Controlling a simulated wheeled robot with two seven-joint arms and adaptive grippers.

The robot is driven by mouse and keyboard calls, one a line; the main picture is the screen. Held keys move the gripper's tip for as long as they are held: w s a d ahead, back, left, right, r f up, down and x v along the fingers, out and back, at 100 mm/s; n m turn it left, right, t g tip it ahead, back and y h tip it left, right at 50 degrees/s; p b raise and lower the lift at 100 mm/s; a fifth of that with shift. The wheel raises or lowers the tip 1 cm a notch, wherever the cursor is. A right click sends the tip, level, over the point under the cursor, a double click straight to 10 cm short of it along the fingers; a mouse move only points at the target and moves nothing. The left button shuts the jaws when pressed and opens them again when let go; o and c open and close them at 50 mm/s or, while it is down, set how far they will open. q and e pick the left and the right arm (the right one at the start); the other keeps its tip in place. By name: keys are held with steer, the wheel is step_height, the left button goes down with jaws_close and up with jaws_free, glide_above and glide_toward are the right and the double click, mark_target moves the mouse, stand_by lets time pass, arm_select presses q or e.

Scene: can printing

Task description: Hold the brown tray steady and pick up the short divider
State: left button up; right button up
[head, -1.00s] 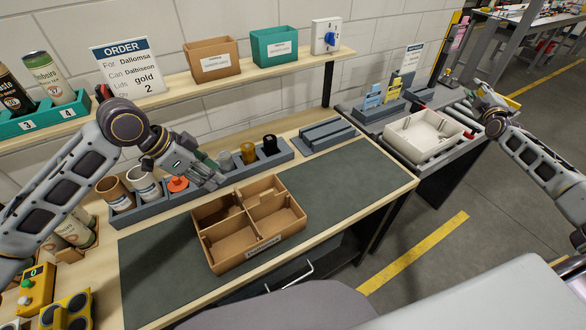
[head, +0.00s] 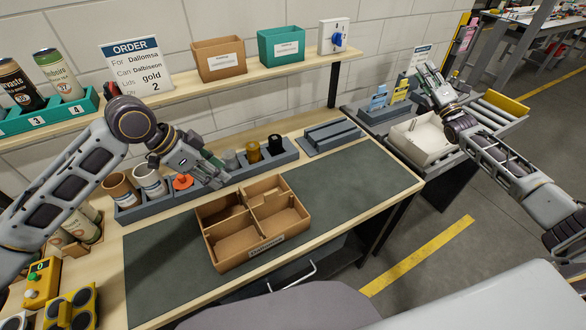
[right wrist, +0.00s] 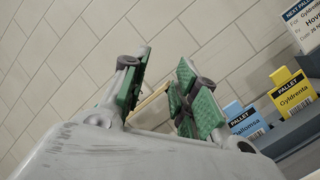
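The brown tray (head: 236,262) sits on the dark green mat, with inner walls splitting it into several compartments. A crosswise inner wall (head: 268,216) shows in it; I cannot tell which piece is the short divider. My left gripper (head: 222,172) hangs behind and left of the tray, above the grey holder row, apart from the tray. Its fingers look spread, with nothing seen between them. My right gripper (head: 430,76) is raised above the white tray on the right, far from the brown tray. In the right wrist view its green-padded fingers (right wrist: 158,95) are apart and empty.
A grey holder row (head: 215,180) with cups and an orange piece stands behind the tray. The white tray (head: 425,150) and pallet cards (head: 378,98) are at the right. Brown and teal bins sit on the shelf above. The mat (head: 345,180) right of the brown tray is clear.

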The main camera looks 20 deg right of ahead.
steer(key=s+a+r+n+g+y, duration=0.1)
steer(key=s+a+n+g+y, duration=0.2)
steer(key=a+n+g+y, duration=0.9)
steer(key=s+a+n+g+y, duration=0.2)
steer(key=a+n+y, duration=0.4)
steer(key=a+n, duration=1.3)
steer(key=s+a+f+n+g+h, duration=0.1)
steer(key=s+a+f+n+g, duration=0.15)
steer(key=a, duration=0.35)
steer(key=s+a+f+n+g+h, duration=0.1)
steer(key=s+a+n+g, duration=0.2)
steer(key=a, duration=0.4)
steer(key=s+a+f+n+g+h, duration=0.1)
steer(key=s+a+f+g, duration=0.15)
steer(key=a+g, duration=0.3)
steer(key=s+a+f+n+g+h, duration=0.2)
steer(key=s+a+f+n+h, duration=0.2)
steer(key=s+f+n+h, duration=0.3)
steer(key=shift+w+d+f+n+t+h, duration=0.5)
steer(key=shift+n+t+h, duration=0.4)
steer(key=shift+h, duration=0.7)
steer(key=shift+w+d+f+n+t+h, duration=0.5)
steer(key=shift+n+h, duration=0.55)
steer(key=shift+h, duration=0.55)
steer(key=shift+w+d+f+n+t+h, duration=0.45)
steer(key=shift+n+t+h, duration=0.45)
steer(key=shift+h, duration=0.7)
steer(key=shift+d, duration=0.1)
steer(key=shift+s+f, duration=0.1)
steer(key=shift+f, duration=0.05)
